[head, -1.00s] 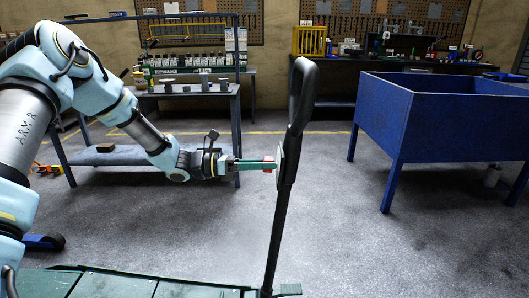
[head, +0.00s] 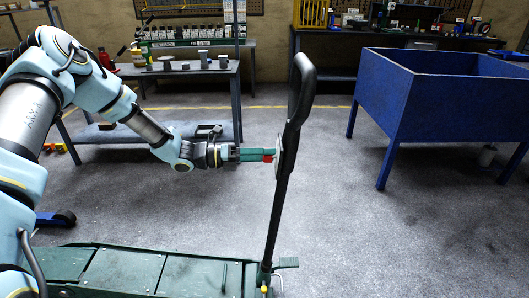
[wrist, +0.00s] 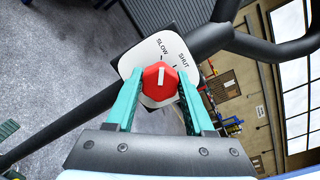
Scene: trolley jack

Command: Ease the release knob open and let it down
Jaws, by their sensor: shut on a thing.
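The red release knob (wrist: 160,82) is six-sided with a white pointer line. It sits on a white plate (wrist: 133,62) marked SLOW and SHUT, fixed to the black jack handle (wrist: 85,120). The pointer runs nearly straight up in the wrist view, towards the SLOW side. My gripper (wrist: 157,95) has its teal fingers shut on the knob, one on each side. In the head view the knob (head: 269,155) shows at the fingertips, beside the upright handle (head: 281,200). The green jack body (head: 130,272) lies at the bottom; its lifting end is out of view.
A blue open-topped bin on legs (head: 440,105) stands at the right. A workbench (head: 190,72) with metal parts is behind my arm. Another bench (head: 385,37) stands at the back. The floor (head: 350,220) right of the handle is clear.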

